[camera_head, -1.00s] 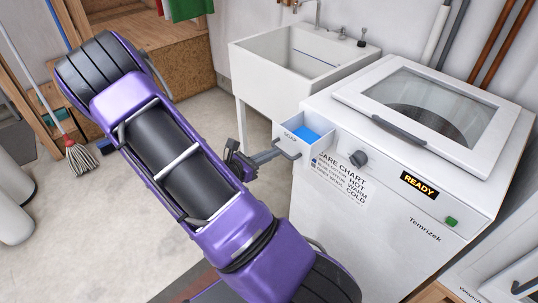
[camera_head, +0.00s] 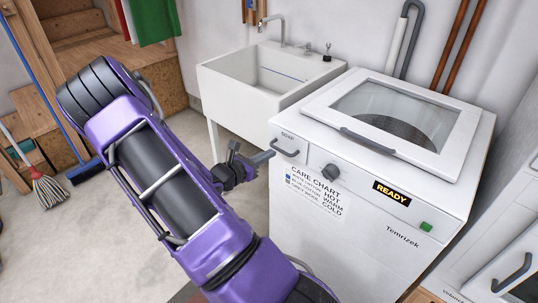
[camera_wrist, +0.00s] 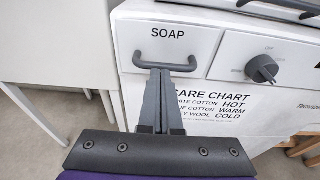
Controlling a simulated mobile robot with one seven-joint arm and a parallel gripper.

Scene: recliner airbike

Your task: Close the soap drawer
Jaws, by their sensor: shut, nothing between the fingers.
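The soap drawer (camera_head: 288,147) is at the upper left of the white washing machine's front. Its face looks flush with the machine front, and no blue inside shows. It also shows in the wrist view (camera_wrist: 190,42), with the word SOAP and a grey bar handle (camera_wrist: 165,65). My gripper (camera_head: 268,157) is just left of and in front of the drawer face, at about handle height. In the wrist view, the shut fingers (camera_wrist: 158,75) point at the drawer by the handle's lower bar, with nothing held. I cannot tell whether the tips touch it.
The washing machine (camera_head: 345,235) has a shut glass lid (camera_head: 400,115), a dial (camera_head: 330,172) and a lit READY display (camera_head: 391,193). A white sink (camera_head: 265,85) stands behind it to the left. The floor left of the machine is clear.

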